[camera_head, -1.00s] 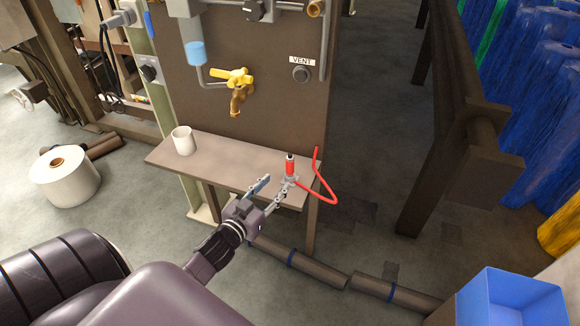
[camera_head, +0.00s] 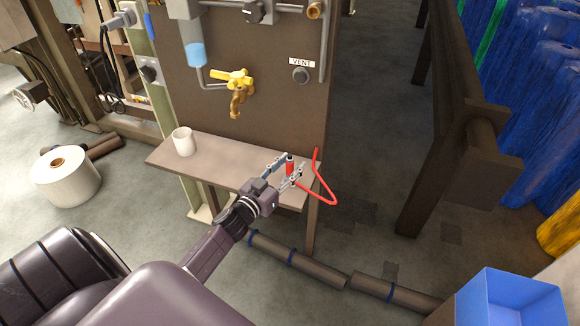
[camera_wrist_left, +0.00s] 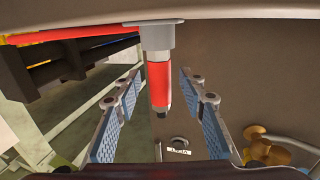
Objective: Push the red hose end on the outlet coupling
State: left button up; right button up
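The red hose end (camera_head: 290,168) stands upright on the shelf, its dark tip up and a grey fitting at its base. A red hose (camera_head: 327,187) curves from it past the shelf's right edge. My left gripper (camera_head: 284,169) is open around it. In the left wrist view the hose end (camera_wrist_left: 158,85) is between the two blue-padded fingers, with a gap on both sides. A brass tap with a yellow handle (camera_head: 236,100) is on the panel above. A brass fitting (camera_head: 315,9) ends the upper pipe; I cannot tell which is the outlet coupling. My right gripper is not in view.
A white cup (camera_head: 183,141) stands at the left of the shelf (camera_head: 220,152). A VENT label (camera_head: 302,62) is above a round port on the panel. A blue bin (camera_head: 510,300) is at lower right. The shelf's middle is clear.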

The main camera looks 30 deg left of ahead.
pick_arm(q)
jog(key=shift+c, duration=0.6)
grip_shut()
